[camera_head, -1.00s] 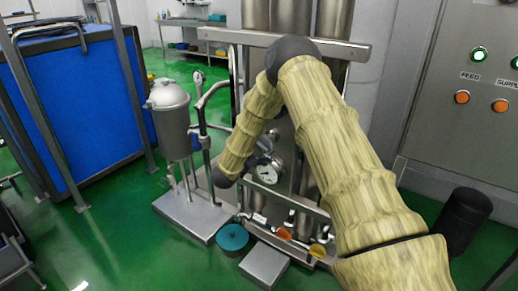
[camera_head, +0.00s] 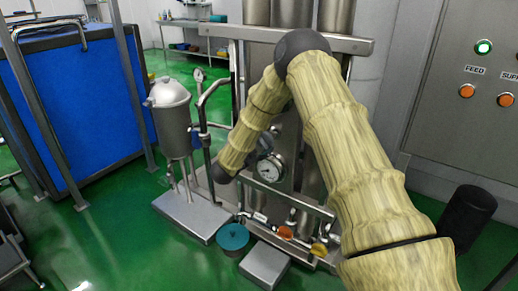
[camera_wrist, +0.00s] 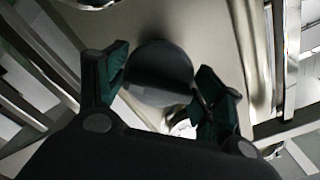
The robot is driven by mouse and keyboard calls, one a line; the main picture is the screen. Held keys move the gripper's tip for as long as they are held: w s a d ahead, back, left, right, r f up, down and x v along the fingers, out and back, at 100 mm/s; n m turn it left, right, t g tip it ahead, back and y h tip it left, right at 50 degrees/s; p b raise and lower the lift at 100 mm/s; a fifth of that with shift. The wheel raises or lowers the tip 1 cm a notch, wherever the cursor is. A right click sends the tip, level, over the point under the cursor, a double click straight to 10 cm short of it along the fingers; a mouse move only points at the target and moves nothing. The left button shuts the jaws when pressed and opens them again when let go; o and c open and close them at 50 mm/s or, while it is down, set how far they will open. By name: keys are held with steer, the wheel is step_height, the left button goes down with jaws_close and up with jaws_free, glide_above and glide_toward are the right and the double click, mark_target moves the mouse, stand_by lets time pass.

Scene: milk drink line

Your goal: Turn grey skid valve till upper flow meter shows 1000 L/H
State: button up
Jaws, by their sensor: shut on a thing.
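In the wrist view, a dark grey round knob (camera_wrist: 160,72), which looks like the grey skid valve, sits between the two teal-padded fingers of my gripper (camera_wrist: 163,88). The fingers are shut on its sides. In the head view, my gripper and this knob cannot be made out; my bent arm covers much of the steel skid. A round dial gauge (camera_head: 270,168) shows on the skid beside my forearm, its reading too small to make out. I cannot identify the upper flow meter in either view.
Orange (camera_head: 284,232) and yellow (camera_head: 318,250) handles sit low on the skid near a teal round piece (camera_head: 232,237). A steel vessel (camera_head: 172,118) stands left of my forearm. A control panel (camera_head: 460,120) stands at right. Green floor (camera_head: 115,225) is open at lower left.

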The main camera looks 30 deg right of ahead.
steer(key=shift+s+d+f, duration=0.15)
steer(key=shift+s+f, duration=0.05)
steer(key=o, duration=0.9)
steer(key=shift+d, duration=0.15)
steer(key=shift+c, duration=0.2)
steer(key=shift+a+r, duration=0.1)
steer(key=shift+a, duration=0.1)
steer(key=shift+a, duration=0.45)
steer(key=v, duration=1.1)
steer(key=shift+s, duration=0.1)
